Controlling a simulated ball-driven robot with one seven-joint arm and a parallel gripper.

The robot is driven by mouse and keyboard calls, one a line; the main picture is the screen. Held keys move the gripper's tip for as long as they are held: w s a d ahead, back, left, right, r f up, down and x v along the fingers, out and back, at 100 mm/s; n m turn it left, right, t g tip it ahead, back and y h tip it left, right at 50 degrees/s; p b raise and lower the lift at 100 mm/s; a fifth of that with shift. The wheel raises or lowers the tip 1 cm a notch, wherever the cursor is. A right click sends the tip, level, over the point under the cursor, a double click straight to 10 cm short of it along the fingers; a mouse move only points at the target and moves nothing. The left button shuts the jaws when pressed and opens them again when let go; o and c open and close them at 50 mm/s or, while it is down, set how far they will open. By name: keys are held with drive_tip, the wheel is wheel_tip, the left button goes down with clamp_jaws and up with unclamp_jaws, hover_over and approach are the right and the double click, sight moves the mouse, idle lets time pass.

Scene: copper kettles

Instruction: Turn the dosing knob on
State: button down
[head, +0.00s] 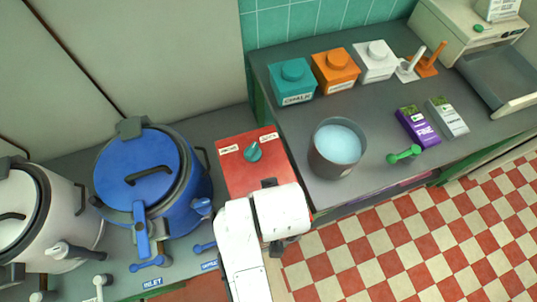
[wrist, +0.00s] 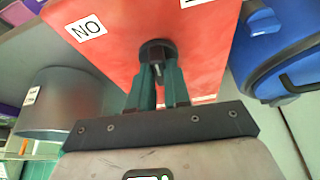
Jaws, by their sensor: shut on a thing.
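A red box (head: 250,180) stands between the blue kettle and the bench. A white label (wrist: 85,25) beside this knob reads "NO" as seen, possibly "ON" upside down.
The blue kettle (head: 140,170) stands left of the red box, a white kettle (head: 30,210) further left. A grey bucket of pale blue liquid (head: 337,148) is close on the right. Teal, orange and white canisters stand behind it. Checkered floor (head: 420,240) is free at lower right.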

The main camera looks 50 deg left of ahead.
drive_tip(key=n, duration=0.1)
drive_tip(key=n+g, duration=0.1)
drive_tip(key=n, duration=0.1)
drive_tip(key=n+p, duration=0.1)
drive_tip(key=shift+w+r+g+y, duration=0.1)
drive_tip(key=shift+w+g+y, duration=0.2)
drive_tip(key=shift+y, duration=0.1)
drive_tip(key=n+g, duration=0.1)
drive_tip(key=n, duration=0.2)
drive_tip(key=n+g, duration=0.1)
drive_tip(key=n, duration=0.2)
drive_tip(key=shift+a, duration=0.1)
drive_tip(key=c, duration=1.1)
unclamp_jaws()
